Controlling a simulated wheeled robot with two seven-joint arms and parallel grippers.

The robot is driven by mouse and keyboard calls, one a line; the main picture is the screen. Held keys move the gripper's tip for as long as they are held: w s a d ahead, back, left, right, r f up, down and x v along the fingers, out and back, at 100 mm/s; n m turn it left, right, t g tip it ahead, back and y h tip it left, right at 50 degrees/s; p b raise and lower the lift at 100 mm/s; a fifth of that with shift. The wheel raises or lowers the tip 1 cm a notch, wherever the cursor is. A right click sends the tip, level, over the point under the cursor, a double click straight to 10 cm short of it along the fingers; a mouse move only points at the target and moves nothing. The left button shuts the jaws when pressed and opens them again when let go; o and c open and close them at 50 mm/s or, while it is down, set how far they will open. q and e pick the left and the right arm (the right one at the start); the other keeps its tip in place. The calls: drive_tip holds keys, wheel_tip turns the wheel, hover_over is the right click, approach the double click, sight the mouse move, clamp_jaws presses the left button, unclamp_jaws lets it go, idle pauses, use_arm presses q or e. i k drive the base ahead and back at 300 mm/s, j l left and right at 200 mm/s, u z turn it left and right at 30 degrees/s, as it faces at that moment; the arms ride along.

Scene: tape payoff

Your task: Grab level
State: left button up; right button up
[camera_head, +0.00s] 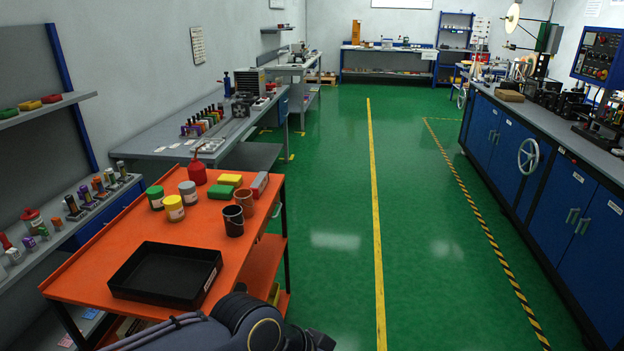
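I cannot make out a level for certain in the head view. Nothing in it is clearly a level at this distance. An orange cart (113,238) stands close at the left, with a black tray (166,274) on its near end. Part of one of my arms crosses the bottom edge in front of the cart. Neither gripper shows.
Blue cabinets (532,165) line the right wall. The green floor between (330,190) is clear.

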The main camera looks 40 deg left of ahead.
sight(259, 185)
drive_tip(key=i+l+u, duration=0.1)
drive_tip(key=i+u, duration=0.25)
drive_tip(key=i, duration=0.2)
drive_tip(key=i+l+u, duration=0.35)
drive_tip(key=i, duration=0.15)
drive_tip(key=i+j, duration=0.05)
drive_tip(key=j, duration=0.05)
